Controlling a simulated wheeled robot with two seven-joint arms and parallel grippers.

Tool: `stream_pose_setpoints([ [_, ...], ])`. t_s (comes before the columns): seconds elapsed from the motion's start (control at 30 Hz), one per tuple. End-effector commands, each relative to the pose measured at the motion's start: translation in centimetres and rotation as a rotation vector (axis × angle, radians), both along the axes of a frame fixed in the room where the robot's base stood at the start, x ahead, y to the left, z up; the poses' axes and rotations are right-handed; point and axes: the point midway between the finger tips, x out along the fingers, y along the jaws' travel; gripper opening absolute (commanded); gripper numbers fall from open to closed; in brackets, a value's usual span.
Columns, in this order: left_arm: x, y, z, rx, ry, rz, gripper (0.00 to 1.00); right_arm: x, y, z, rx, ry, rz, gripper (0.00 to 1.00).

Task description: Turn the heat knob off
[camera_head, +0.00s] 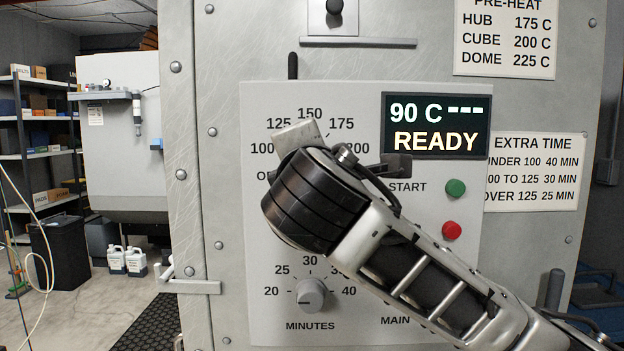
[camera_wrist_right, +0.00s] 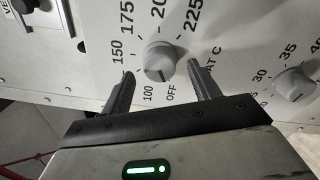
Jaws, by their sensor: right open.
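The heat knob (camera_wrist_right: 160,60) is a round pale grey dial in the right wrist view, ringed by marks from OFF and 100 up to 225. The picture is too small to tell its setting surely. The display (camera_head: 435,126) reads 90 C and READY. My left gripper is in neither view.
The minutes knob (camera_head: 310,293) sits lower on the same panel (camera_head: 262,300). A green button (camera_head: 455,188) and a red button (camera_head: 452,230) are to the right. A small ledge (camera_head: 358,42) juts out above. Shelves (camera_head: 38,130) stand far left.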

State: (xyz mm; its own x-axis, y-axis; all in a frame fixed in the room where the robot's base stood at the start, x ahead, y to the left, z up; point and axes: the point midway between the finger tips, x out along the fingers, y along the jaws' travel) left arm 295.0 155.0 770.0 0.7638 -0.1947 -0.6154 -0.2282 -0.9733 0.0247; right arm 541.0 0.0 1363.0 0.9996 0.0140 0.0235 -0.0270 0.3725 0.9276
Motion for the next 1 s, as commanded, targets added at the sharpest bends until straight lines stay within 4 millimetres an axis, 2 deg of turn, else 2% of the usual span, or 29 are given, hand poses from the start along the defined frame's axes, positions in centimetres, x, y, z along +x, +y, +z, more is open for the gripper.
stream_pose_setpoints([
  [0.2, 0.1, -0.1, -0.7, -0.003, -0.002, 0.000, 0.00, -5.5, 0.1, -0.2, 0.001, -0.005, 0.006, 0.61],
  [0.47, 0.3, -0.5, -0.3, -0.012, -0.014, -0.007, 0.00, -10.9, 0.0, -0.3, 0.000, -0.002, 0.007, 0.61],
  [0.63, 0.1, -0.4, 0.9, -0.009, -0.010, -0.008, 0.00, -12.1, 0.4, -0.2, -0.004, -0.001, 0.016, 0.61],
  [1.0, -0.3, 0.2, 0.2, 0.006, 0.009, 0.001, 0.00, -13.1, -0.2, -0.3, 0.000, 0.001, 0.001, 0.61],
])
